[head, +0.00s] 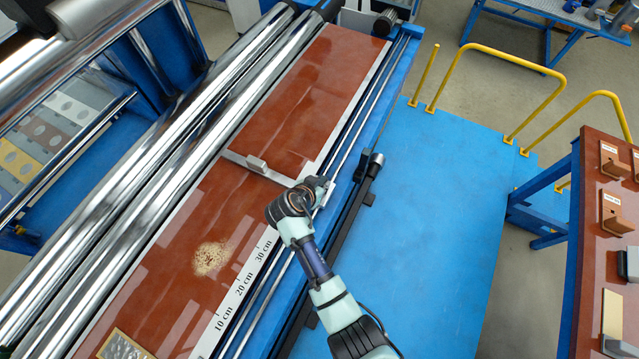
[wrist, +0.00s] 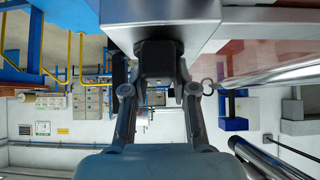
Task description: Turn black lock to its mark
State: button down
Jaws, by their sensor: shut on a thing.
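The black lock (wrist: 158,60) shows in the wrist view as a dark block against the underside of a grey metal piece (wrist: 205,35). My gripper (wrist: 158,85) is shut on it, with one finger on each side. In the head view my gripper (head: 320,186) is at the right end of the metal crossbar (head: 262,170), beside the scale edge of the red-brown table. My wrist and gripper hide the lock there. I cannot make out the lock's mark in either view.
The red-brown table (head: 308,100) has a centimetre scale (head: 243,285) along its edge. Long chrome rollers (head: 140,185) lie to its left. Rails and a black bar (head: 345,225) run on its right. The blue platform (head: 440,210) is clear, with yellow handrails (head: 510,62).

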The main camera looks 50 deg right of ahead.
jog(key=shift+f, duration=0.15)
jog(key=c, duration=0.9)
grip_release()
jog(key=v, duration=1.2)
